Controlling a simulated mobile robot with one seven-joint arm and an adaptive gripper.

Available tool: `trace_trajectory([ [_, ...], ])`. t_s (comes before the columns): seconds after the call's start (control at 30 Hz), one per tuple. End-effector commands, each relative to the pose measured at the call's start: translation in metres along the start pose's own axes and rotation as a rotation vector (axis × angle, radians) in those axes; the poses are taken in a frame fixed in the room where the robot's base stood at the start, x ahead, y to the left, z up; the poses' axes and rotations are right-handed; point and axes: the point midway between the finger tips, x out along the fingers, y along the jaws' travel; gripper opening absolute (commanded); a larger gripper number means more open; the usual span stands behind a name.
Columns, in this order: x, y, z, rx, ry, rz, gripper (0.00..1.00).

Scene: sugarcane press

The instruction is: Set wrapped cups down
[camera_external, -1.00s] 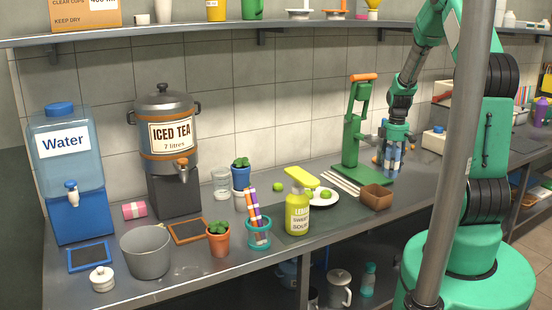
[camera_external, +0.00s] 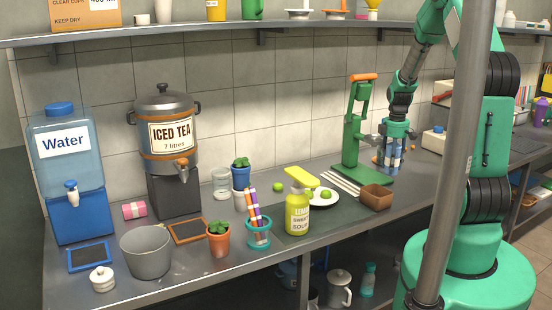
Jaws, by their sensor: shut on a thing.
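My gripper (camera_external: 391,147) points down at the back right of the counter, just right of the green press (camera_external: 357,140). It is shut on a blue-and-white wrapped thing, which looks like the wrapped cups (camera_external: 391,163). The wrapped cups are upright between the fingers, with their lower end at or close to the counter. I cannot tell whether they touch it. The fingers hide part of them.
A grey pole (camera_external: 458,150) blocks part of the view at right.

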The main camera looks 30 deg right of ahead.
Motion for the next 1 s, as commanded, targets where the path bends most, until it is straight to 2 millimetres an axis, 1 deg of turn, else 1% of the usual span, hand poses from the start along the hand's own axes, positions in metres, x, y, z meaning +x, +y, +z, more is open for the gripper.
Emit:
trace_trajectory([
  [0.17, -0.001, 0.003, -0.007, -0.001, 0.0, 0.0, 0.13],
  [0.27, -0.001, 0.006, -0.016, -0.003, 0.0, 0.0, 0.13],
  [0.37, -0.001, 0.01, -0.03, -0.006, 0.0, -0.001, 0.13],
  [0.57, -0.001, 0.02, -0.07, -0.012, -0.001, -0.001, 0.13],
  [0.83, 0.006, 0.029, -0.135, -0.019, -0.001, -0.002, 0.13],
  [1.0, 0.012, 0.031, -0.177, -0.024, -0.001, -0.001, 0.13],
])
